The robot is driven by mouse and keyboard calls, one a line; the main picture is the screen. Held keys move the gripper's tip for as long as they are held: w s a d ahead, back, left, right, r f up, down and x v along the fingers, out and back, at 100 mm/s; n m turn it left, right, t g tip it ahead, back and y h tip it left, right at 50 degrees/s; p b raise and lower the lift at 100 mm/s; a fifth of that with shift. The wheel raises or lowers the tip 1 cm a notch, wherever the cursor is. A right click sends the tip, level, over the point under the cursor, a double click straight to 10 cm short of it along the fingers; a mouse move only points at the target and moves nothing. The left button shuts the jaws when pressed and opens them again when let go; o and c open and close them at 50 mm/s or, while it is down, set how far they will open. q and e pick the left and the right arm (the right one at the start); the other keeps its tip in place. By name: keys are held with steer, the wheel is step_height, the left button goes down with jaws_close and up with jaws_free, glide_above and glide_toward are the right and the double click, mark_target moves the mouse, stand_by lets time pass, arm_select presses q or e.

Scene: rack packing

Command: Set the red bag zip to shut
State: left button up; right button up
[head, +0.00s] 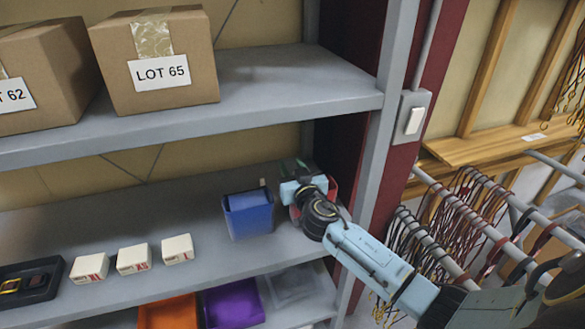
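My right arm comes in from the lower right. Its gripper (292,180) is at the right end of the middle shelf, pointing away from me toward the back. The wrist hides the fingertips, so I cannot tell whether they are open or shut. A red thing, probably the red bag (332,188), shows only as narrow edges around the gripper. Its zip is hidden, and I cannot see whether the gripper touches it. A blue bag (249,216) stands just left of the gripper, with a small tab at its top. My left gripper is not in view.
Several small white boxes (134,259) and a black tray (30,283) sit on the middle shelf (200,215) to the left. Cartons (160,92) stand on the shelf above. Orange (167,312) and purple (234,304) bins are below. A rack post (378,150) stands close right of the gripper.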

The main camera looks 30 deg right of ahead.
steer(key=shift+c, duration=0.2)
jaws_close()
steer(key=d, duration=0.2)
steer(key=s+d, duration=0.1)
steer(key=d, duration=0.1)
steer(key=shift+d+b, duration=0.2)
steer(key=shift+b, duration=0.2)
steer(key=shift+o, duration=0.2)
jaws_free()
steer(key=shift+s+a, duration=0.1)
steer(key=shift+s, duration=0.05)
steer(key=v, duration=1.3)
steer(key=shift+b, duration=0.45)
steer(key=shift+s+f, duration=0.1)
